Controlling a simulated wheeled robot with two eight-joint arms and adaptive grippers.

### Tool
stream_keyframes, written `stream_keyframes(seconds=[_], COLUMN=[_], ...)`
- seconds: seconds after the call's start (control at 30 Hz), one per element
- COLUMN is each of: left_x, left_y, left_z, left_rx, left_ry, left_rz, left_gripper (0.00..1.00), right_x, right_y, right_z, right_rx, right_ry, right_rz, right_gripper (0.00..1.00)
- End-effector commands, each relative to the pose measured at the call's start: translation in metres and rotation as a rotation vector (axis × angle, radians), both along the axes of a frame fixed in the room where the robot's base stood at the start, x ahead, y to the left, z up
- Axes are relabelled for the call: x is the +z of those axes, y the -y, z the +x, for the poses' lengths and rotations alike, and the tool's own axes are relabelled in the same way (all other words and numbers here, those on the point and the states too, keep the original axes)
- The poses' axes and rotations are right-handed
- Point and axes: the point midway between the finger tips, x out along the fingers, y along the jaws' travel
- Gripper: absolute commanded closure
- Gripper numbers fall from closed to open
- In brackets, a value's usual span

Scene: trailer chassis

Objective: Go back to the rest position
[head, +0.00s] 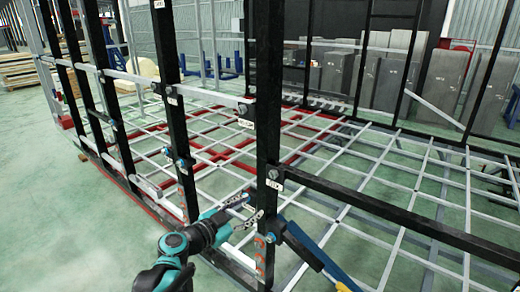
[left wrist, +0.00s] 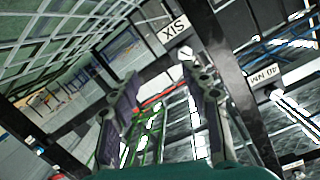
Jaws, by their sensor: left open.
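My left gripper (head: 249,209) reaches in from the bottom of the head view, with its teal and black arm behind it. Its fingers are apart beside the front black upright post (head: 267,130); I cannot tell whether they touch it. In the left wrist view the two fingers of the left gripper (left wrist: 160,85) are spread, with no object visibly held between them. The trailer chassis frame (head: 385,208) shows in the head view as black posts and a light floor grid. My right gripper is in neither view.
More black posts (head: 172,90) stand in a row to the left, joined by a light rail (head: 200,92). A blue and yellow bar (head: 315,250) slants close to the gripper's right. Grey panels (head: 440,85) lean at the back. Green floor (head: 60,220) at left is clear.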

Motion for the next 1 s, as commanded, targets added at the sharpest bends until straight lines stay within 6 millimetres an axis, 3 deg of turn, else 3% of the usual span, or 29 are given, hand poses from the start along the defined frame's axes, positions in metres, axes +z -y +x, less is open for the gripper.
stream_keyframes(seconds=[0.1, 0.23, 0.4, 0.5, 0.7, 1.0], left_x=[-0.036, -0.081, -0.139, -0.163, -0.186, -0.187], left_y=[0.006, -0.006, -0.045, -0.073, -0.109, -0.114], left_z=[-0.053, -0.114, -0.188, -0.221, -0.256, -0.260], left_rx=[0.022, 0.137, 0.408, 0.579, 0.796, 0.832], left_ry=[-0.228, -0.496, -0.762, -0.845, -0.893, -0.896], left_rz=[-0.001, -0.002, -0.014, -0.032, -0.066, -0.075], left_gripper=[0.53, 0.53, 0.53, 0.53, 0.53, 0.53], right_x=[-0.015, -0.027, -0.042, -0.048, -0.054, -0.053], right_y=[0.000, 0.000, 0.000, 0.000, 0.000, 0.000], right_z=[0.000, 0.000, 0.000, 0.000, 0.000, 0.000], right_rx=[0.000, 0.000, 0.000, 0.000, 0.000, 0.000], right_ry=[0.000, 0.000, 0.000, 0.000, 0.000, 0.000], right_rz=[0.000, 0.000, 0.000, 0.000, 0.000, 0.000], right_gripper=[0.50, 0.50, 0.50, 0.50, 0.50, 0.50])
